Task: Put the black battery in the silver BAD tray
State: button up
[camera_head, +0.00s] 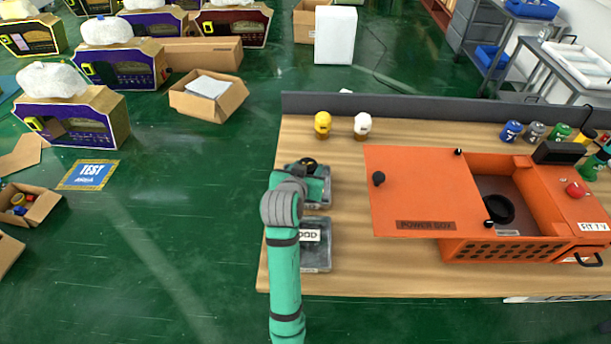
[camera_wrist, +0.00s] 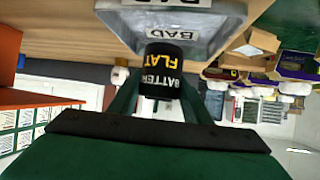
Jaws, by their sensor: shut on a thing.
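The black battery (camera_wrist: 162,72) has yellow and white lettering reading "BATTERY FLAT". My gripper (camera_wrist: 160,98) is shut on it, with a green finger on each side. In the head view, the battery's dark and yellow end (camera_head: 308,162) shows just beyond my wrist. In the head view the BAD tray (camera_head: 323,204) lies under my gripper and is mostly hidden. I cannot tell whether the battery touches the tray.
The GOOD tray (camera_head: 318,258) sits nearer on the wooden table (camera_head: 390,270), partly behind my arm. An orange power box (camera_head: 425,190) with a raised lid stands to the right.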

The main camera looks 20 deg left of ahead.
jog(key=shift+a+f, duration=0.2)
jog(key=shift+f, duration=0.7)
jog(key=shift+a+f, duration=0.15)
jog(key=shift+f, duration=0.75)
jog(key=shift+d, duration=0.1)
jog(key=o, duration=1.4)
jog(key=shift+f, duration=0.2)
jog(key=shift+c, duration=0.2)
jog(key=shift+r, duration=0.15)
jog(key=shift+s+r, duration=0.2)
jog(key=shift+s, duration=0.05)
jog(key=v, duration=1.1)
jog(key=shift+s, duration=0.2)
